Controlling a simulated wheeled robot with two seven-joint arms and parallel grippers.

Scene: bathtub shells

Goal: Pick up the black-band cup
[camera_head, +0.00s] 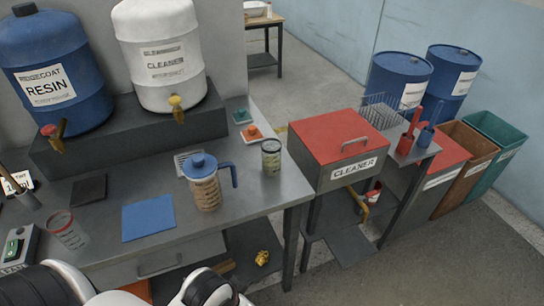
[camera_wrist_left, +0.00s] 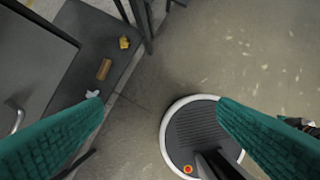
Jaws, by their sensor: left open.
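A clear cup with a dark band at its rim (camera_head: 271,157) stands upright near the right end of the grey workbench, to the right of a blue-lidded pitcher. A second clear cup with a reddish band (camera_head: 67,230) stands at the bench's front left. My left gripper (camera_wrist_left: 160,103) shows in the left wrist view as two teal fingers wide apart, with nothing between them. It points down over the floor, beside the bench's lower shelf. Neither cup shows in that view. My right gripper is not in view.
The blue-lidded pitcher (camera_head: 205,185) and a blue mat (camera_head: 148,218) are on the bench. A red-topped cleaner box (camera_head: 335,135) stands to the right. Small items, including a brown block (camera_wrist_left: 104,69), lie on the lower shelf (camera_wrist_left: 75,95). Bare floor lies beside it.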

